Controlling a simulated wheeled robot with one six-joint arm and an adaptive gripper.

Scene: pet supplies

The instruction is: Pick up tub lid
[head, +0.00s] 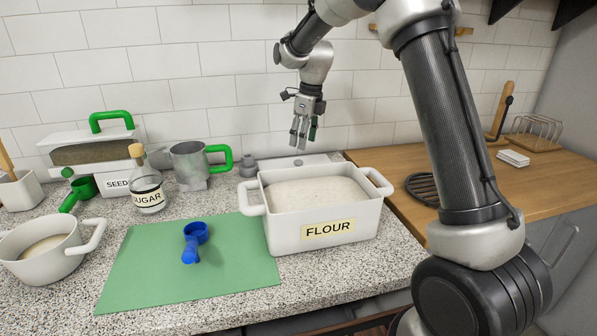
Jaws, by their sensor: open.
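A flat white piece, which looks like the tub lid (322,158), lies on the counter behind the flour tub, close to the tiled wall. A small dark spot shows on its top, and its front part is hidden by the tub. The white tub labelled FLOUR (290,233) stands uncovered, filled with pale flour. My gripper (303,143) is open and points down above the flat piece, behind the tub. Its fingers look empty. I cannot tell whether the fingertips touch the piece.
A green mat (150,272) with a blue scoop (194,243) lies left of the tub. A sugar bottle (148,188), a metal jug (188,165) and a seed dispenser (117,183) stand at the back left. A white pot (42,255) is far left. A wooden counter (385,185) lies right.

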